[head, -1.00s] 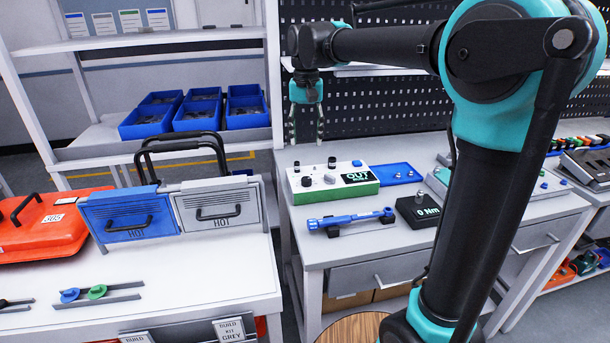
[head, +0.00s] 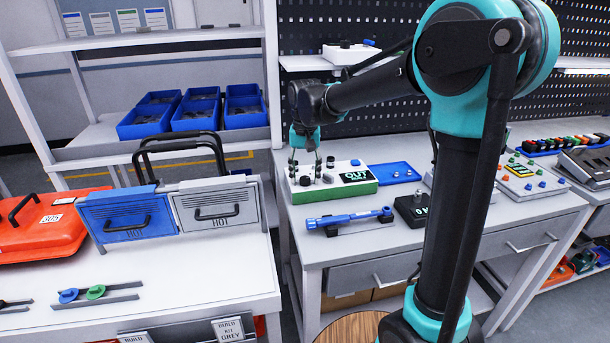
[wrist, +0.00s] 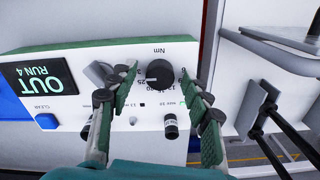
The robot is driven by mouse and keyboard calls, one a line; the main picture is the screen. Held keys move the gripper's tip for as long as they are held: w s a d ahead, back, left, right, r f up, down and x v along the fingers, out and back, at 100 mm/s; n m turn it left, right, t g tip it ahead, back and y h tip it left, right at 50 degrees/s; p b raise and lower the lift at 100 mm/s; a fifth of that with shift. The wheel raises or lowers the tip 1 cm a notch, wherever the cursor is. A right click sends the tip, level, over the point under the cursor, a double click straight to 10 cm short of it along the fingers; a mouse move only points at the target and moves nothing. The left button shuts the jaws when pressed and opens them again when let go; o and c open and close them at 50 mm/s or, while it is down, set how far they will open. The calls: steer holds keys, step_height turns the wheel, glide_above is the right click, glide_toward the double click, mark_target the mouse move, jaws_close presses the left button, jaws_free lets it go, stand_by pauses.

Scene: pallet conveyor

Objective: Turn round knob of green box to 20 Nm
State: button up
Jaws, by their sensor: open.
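The green box (head: 350,192), white-topped with green sides, sits on the workbench in the head view. Its display (wrist: 45,78) reads OUT RUN 4 in the wrist view. The round black knob (wrist: 160,73) sits on its face under an Nm mark, with a number scale partly hidden by a finger. The knob's pointer setting is too small to read surely. My gripper (head: 305,168) is open over the box's left part. In the wrist view its green-padded fingers (wrist: 158,84) stand on either side of the round knob, seemingly apart from it.
Beside the round knob are a grey knob (wrist: 103,72), small black knobs (wrist: 171,125) and a blue CLEAR button (wrist: 46,121). A blue torque tool (head: 350,218) lies in front of the box. A blue tray (head: 397,172) is to its right.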

jaws_close()
steer(key=shift+n, duration=0.5)
steer(key=n, duration=0.4)
steer(key=shift+n, duration=0.3)
steer(key=n, duration=0.6)
stand_by(0.4)
jaws_free()
